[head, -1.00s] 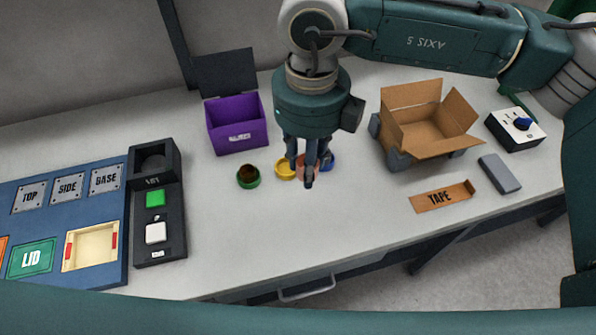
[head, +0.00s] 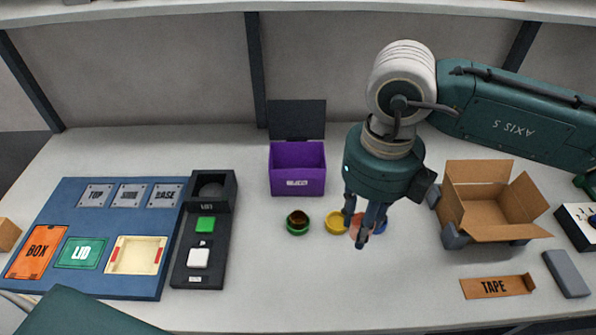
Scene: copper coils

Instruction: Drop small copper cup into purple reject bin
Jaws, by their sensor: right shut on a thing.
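The copper cup (head: 354,231) shows as a small copper-orange patch between the fingers of my right gripper (head: 361,232), which is shut on it. The fingers hide most of the cup. I cannot tell whether it touches the table. The purple reject bin (head: 297,181) stands at the back of the table, to the left of the gripper, with its dark lid raised behind it. My left gripper is not in view.
A green cup (head: 298,223) with dark contents, a yellow cup (head: 336,222) and a partly hidden blue cup (head: 381,226) stand close by. An open cardboard box (head: 490,207) is to the right. A blue board (head: 82,283) and dark button panel (head: 203,262) lie left.

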